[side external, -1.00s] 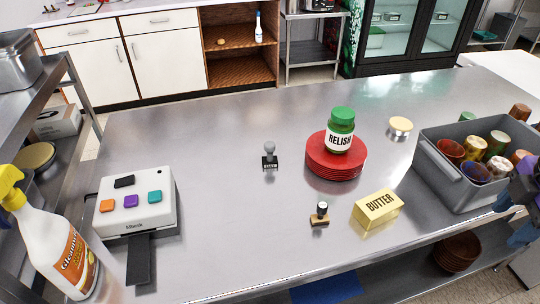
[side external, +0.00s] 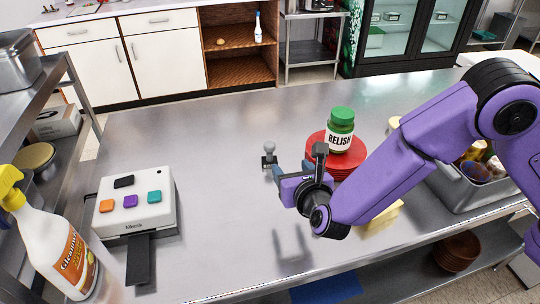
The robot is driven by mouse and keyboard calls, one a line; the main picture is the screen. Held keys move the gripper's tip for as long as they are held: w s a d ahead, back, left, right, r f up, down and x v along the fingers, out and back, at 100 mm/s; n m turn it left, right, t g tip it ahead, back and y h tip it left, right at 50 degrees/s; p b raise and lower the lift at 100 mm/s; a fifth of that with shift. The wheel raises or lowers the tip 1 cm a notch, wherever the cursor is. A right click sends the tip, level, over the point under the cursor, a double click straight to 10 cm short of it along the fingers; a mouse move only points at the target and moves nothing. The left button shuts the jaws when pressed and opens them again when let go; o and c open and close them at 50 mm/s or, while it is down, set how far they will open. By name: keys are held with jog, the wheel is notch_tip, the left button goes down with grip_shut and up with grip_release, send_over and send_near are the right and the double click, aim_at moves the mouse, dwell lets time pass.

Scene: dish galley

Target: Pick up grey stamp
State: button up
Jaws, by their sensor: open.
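The grey stamp (side external: 269,155) stands upright on the steel table, with a round grey knob over a small black base. It is left of the red plates. My gripper (side external: 290,170) is open and empty. Its blue-grey fingers are just to the right of and in front of the stamp in the picture, and they look close to its base. I cannot tell whether they touch it. The knob is in clear view.
A green relish jar (side external: 341,130) stands on a stack of red plates (side external: 317,142) behind my gripper. The yellow butter box (side external: 385,216) and grey bin (side external: 450,190) are partly behind my arm. A white button device (side external: 136,204) sits left. The table between is clear.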

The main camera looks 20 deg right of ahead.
send_near(271, 148)
jog(key=shift+n, duration=0.3)
jog(key=x, duration=0.6)
jog(key=shift+a, duration=0.1)
jog(key=x, duration=0.4)
jog(key=shift+w+f, duration=0.2)
jog(key=shift+w, duration=0.5)
jog(key=c, duration=1)
